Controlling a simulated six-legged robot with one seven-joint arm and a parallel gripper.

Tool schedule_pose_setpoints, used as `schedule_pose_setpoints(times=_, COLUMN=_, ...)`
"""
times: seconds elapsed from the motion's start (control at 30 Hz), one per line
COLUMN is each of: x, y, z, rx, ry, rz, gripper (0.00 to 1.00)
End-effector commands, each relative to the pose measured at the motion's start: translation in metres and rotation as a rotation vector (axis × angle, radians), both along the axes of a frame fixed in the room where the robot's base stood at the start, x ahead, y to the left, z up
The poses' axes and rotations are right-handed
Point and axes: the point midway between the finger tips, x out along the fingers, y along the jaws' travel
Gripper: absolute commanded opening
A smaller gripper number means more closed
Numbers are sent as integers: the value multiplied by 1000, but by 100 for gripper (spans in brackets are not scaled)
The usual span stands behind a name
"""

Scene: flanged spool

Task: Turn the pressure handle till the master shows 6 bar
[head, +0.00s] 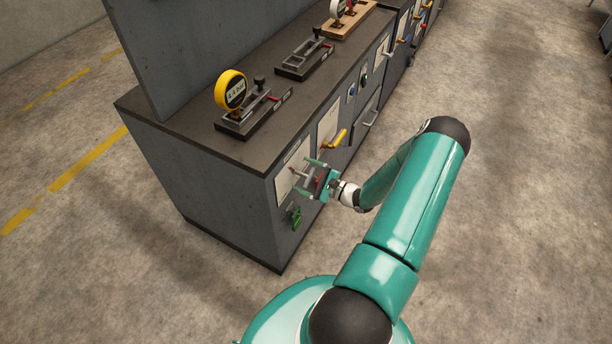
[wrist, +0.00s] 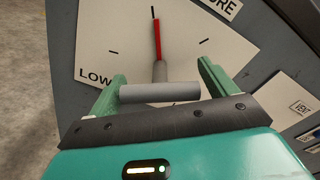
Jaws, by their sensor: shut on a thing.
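The pressure handle (wrist: 160,92) is a grey T-bar with a red pointer (wrist: 157,38) on a white dial plate (wrist: 110,35) marked LOW; part of another word ends in "URE". The pointer stands near the upper tick. My gripper (head: 304,177) is at the bench's front panel, shut on the grey bar, with one green finger at each end of it in the wrist view (wrist: 163,86). The master gauge (head: 231,91) is yellow and round and stands on the bench top at the left. Its display shows a number and "bar", too small to read surely.
A green valve handle (head: 296,218) sits low on the panel, below my gripper. A yellow lever (head: 337,139) sticks out to the right. A VENT label (wrist: 301,106) shows in the wrist view. More fixtures (head: 304,57) stand along the bench. The floor on the right is clear.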

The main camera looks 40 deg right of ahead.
Motion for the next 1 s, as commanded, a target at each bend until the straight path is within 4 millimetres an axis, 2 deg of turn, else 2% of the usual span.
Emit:
schedule_pose_setpoints(times=0.27, x=0, y=0, z=0, rx=154, ry=55, rz=0, gripper=62)
schedule_pose_setpoints(times=1.0, x=-1, y=0, z=0, rx=792, ry=282, rz=0, gripper=62)
